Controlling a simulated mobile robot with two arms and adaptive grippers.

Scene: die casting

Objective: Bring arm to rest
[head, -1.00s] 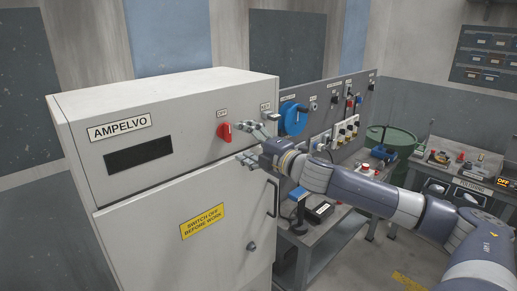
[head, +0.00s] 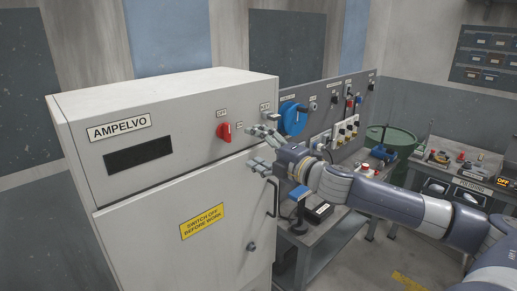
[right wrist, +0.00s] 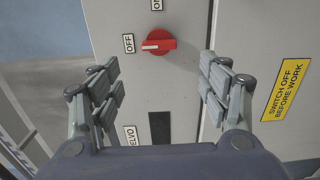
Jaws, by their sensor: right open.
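My right gripper (head: 262,148) is open and empty in front of the upper right part of the grey cabinet (head: 90,225). Its arm comes in from the right. The red rotary switch (head: 224,132) on the cabinet front is just left of the gripper in the head view and apart from it. In the right wrist view the red switch (right wrist: 158,43) lies beyond and between the open fingers (right wrist: 162,85), with its white mark toward the OFF label (right wrist: 128,44). My left gripper is in neither view.
A workbench (head: 340,222) with a blue round device (head: 292,118) on its back panel stands right of the cabinet. A green drum (head: 400,138) and a second bench with a lit OFF display (head: 502,183) are farther right. A door handle (head: 272,198) sticks out below the gripper.

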